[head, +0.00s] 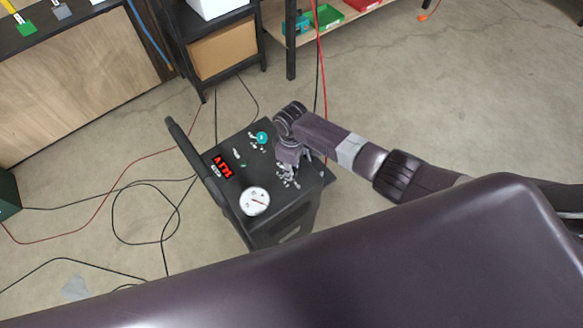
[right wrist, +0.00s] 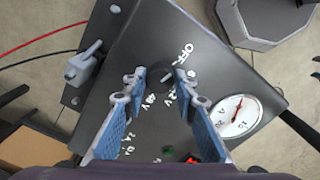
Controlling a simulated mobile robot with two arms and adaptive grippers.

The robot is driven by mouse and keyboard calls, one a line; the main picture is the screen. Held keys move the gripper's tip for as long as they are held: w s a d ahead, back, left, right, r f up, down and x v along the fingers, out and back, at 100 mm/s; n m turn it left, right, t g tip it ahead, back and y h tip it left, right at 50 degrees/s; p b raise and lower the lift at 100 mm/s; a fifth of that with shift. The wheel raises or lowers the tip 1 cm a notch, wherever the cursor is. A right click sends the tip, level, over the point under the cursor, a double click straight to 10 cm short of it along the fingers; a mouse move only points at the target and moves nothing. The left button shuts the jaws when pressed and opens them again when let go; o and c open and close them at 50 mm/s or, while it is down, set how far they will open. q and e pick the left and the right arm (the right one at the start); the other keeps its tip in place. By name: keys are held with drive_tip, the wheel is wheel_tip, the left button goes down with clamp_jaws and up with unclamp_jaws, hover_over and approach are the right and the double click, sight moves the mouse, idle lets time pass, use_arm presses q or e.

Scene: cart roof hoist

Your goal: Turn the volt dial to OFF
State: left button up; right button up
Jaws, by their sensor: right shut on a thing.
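The volt dial (right wrist: 160,77) is a small dark round knob on the cart's black top panel, with a pale mark on it. White labels sit around it, with OFF (right wrist: 187,52) on its upper right side and volt figures below. My right gripper (right wrist: 160,82) has its two blue-padded fingers on either side of the dial, shut on it. I cannot tell for sure which label the dial's mark points to. In the head view my right gripper (head: 289,168) is over the right part of the panel, and hides the dial. My left gripper is not in view.
The black cart (head: 235,185) carries a round white gauge (head: 254,201), a red display (head: 222,165) and a teal knob (head: 262,137). A grey lever fitting (right wrist: 86,65) is left of the dial in the wrist view. Cables cross the floor; shelves stand behind.

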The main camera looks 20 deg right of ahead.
drive_tip(key=o, duration=1.2)
drive_tip(key=shift+c, duration=0.2)
drive_tip(key=shift+r, duration=0.15)
wheel_tip(320, 180, up, 12)
